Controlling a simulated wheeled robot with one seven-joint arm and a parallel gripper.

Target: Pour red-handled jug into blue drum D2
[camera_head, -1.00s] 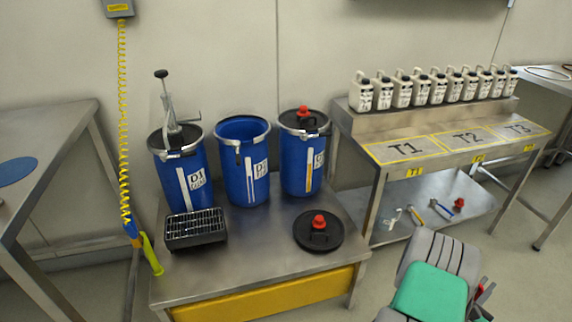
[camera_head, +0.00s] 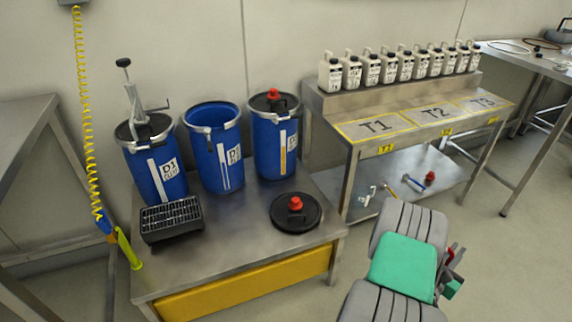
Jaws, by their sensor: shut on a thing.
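Three blue drums stand in a row on a steel table. The middle drum (camera_head: 213,160), which I take as D2, is open at the top; its label is too small to read surely. The left drum (camera_head: 155,172), marked D1, carries a hand pump. The right drum (camera_head: 275,150) has a black lid with a red knob. My gripper (camera_head: 450,272) is at the lower right, mostly hidden behind my grey and green arm, well away from the drums. A small red part (camera_head: 452,254) shows there, seemingly the handle of the red-handled jug; the jug's body is hidden.
A black lid with a red knob (camera_head: 296,212) and a black grated tray (camera_head: 171,219) lie before the drums. White bottles (camera_head: 390,68) line the shelf behind the T1–T3 bench (camera_head: 350,150). A yellow coiled hose (camera_head: 86,130) hangs at left. Floor at right is clear.

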